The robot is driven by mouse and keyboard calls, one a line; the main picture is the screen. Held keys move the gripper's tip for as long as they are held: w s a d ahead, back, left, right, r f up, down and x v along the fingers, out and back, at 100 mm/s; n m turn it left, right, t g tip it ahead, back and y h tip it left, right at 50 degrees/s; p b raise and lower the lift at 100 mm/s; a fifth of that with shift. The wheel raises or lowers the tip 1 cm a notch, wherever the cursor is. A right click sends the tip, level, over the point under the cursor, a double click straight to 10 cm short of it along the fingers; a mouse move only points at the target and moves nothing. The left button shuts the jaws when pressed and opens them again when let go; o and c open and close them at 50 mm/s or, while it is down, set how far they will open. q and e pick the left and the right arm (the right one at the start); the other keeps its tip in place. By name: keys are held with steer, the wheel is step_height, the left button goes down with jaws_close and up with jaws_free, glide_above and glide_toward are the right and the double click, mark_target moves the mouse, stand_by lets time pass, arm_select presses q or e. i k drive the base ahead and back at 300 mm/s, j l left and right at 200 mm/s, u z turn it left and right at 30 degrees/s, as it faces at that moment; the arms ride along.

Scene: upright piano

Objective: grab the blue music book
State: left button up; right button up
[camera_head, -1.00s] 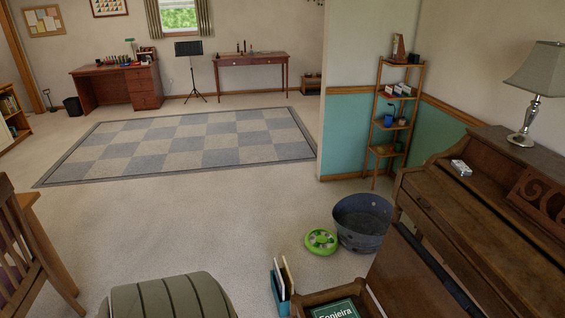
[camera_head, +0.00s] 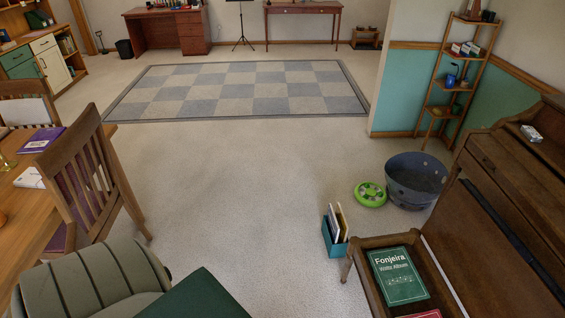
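I see no book that is clearly blue. A green book titled "Fonjeira" (camera_head: 398,277) lies flat in the open wooden piano bench (camera_head: 372,240), at the lower right. Part of a red book (camera_head: 425,314) shows below it, cut off by the bottom edge. A teal holder (camera_head: 334,244) stands on the floor left of the bench with a few upright books (camera_head: 338,222) in it. Their cover colours are hard to tell. Neither of my grippers is in view.
The upright piano (camera_head: 515,200) fills the right side. A metal tub (camera_head: 415,182) and a green round toy (camera_head: 370,194) sit on the floor. A wooden chair (camera_head: 90,185), table (camera_head: 40,222) and striped armchair (camera_head: 95,280) are at left. The middle carpet is clear.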

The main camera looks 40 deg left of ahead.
mark_target(332, 222)
steer(key=i+u, duration=0.5)
steer(key=u, duration=0.2)
steer(key=i+u, duration=0.35)
steer(key=k, duration=0.1)
